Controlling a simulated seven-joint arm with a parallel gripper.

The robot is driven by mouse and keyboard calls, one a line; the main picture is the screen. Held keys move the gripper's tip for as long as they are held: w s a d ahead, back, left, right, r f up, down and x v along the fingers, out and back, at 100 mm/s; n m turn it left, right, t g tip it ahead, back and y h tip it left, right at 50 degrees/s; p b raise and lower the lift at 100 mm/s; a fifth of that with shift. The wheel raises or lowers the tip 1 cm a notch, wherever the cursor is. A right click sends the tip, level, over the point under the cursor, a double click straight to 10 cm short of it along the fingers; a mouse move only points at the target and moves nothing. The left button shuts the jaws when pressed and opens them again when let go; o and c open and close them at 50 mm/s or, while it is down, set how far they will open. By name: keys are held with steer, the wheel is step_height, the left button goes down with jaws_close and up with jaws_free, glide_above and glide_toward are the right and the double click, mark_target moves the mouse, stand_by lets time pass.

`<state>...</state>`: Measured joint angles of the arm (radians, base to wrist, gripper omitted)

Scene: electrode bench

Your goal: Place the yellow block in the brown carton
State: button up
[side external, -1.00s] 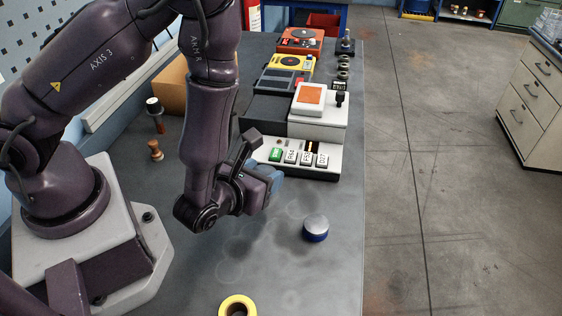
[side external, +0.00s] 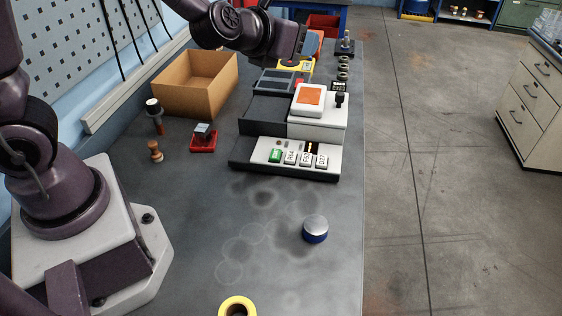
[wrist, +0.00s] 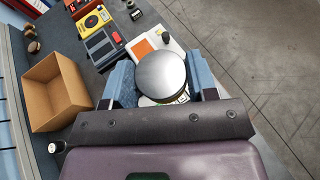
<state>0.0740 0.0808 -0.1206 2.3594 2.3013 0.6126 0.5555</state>
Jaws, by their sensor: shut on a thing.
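My gripper (wrist: 160,82) is shut on a round, silver-topped thing (wrist: 160,74), held between its two blue fingers in the wrist view. In the side external view my gripper (side external: 310,44) is raised at the back of the bench, and what it holds cannot be made out there. The open brown carton (side external: 196,84) stands on the bench at the back left. It also shows in the wrist view (wrist: 36,100), left of my gripper, and looks empty. I cannot make out a plain yellow block. A yellow device with a dial (wrist: 92,20) shows beyond the carton.
A white panel with keys (side external: 290,153) and grey instruments (side external: 285,82) fill the bench's middle. A red-based thing (side external: 203,143) and a brown wooden piece (side external: 154,151) stand near the carton. A blue, silver-topped knob (side external: 315,229) and yellow tape roll (side external: 228,303) are in front.

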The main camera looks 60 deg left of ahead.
steer(key=shift+a, duration=0.1)
steer(key=shift+s+a+f+n+g+y, duration=0.7)
steer(key=shift+s+f, duration=0.95)
steer(key=shift+f, duration=3.35)
steer(key=shift+s+a+f+n+g+y, duration=0.45)
steer(key=shift+s+a+f+n+y, duration=0.7)
steer(key=shift+f, duration=3.85)
steer(key=shift+s+a+f+n+g+y, duration=0.5)
steer(key=shift+s+f+n+y, duration=1.1)
steer(key=shift+f, duration=3.4)
steer(key=shift+s+m+h, duration=0.55)
